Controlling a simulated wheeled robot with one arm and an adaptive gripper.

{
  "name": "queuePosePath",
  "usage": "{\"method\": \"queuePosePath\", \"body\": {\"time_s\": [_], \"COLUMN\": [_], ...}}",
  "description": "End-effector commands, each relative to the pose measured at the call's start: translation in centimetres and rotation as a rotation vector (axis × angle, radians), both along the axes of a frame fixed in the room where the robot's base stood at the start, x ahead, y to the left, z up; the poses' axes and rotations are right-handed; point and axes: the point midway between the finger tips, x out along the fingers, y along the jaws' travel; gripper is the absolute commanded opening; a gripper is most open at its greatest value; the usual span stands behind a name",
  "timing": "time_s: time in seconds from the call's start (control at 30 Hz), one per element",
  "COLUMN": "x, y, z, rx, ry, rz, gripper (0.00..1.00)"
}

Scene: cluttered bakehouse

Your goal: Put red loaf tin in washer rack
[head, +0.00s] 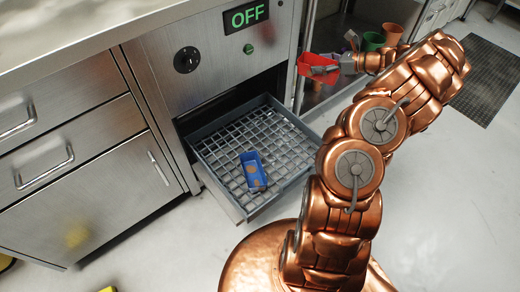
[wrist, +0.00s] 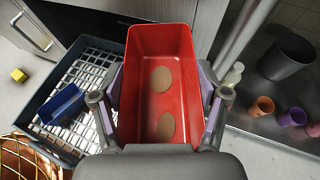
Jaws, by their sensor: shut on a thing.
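The red loaf tin (head: 312,66) is in my gripper (head: 340,62), up and to the right of the washer rack in the head view. In the wrist view the red tin (wrist: 180,85) sits between the two fingers of my gripper (wrist: 160,115), which is shut on it. Two brown patches show on its inner floor. The grey washer rack (head: 215,150) is pulled out below the OFF display. A blue loaf tin (head: 253,171) lies in the rack. In the wrist view the rack (wrist: 95,65) and the blue tin (wrist: 62,104) are at the left.
The wrist view shows a dark bin (wrist: 287,57) and a purple pot (wrist: 292,117) there. Much of the rack's grid is bare. A yellow block (wrist: 19,75) lies on the floor.

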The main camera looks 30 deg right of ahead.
Motion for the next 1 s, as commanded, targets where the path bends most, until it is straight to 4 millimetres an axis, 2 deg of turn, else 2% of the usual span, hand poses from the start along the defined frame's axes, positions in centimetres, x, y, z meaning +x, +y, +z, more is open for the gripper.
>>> {"method": "queuePosePath", "body": {"time_s": [0.03, 0.1, 0.3, 0.4, 0.6, 0.77, 1.0], "x": [-0.6, -1.5, -4.2, -5.4, -7.0, -7.4, -7.4], "y": [1.3, 2.9, 7.7, 9.6, 12.0, 12.5, 12.5], "z": [-3.3, -5.9, -12.3, -14.5, -16.9, -17.8, -21.4], "rx": [0.005, 0.004, 0.005, 0.002, 0.001, -0.001, -0.001], "ry": [0.005, 0.005, 0.003, 0.001, 0.002, 0.000, 0.001], "rz": [0.041, 0.099, 0.257, 0.319, 0.393, 0.409, 0.409], "gripper": [0.33, 0.33, 0.33, 0.33, 0.33, 0.33, 0.33]}}
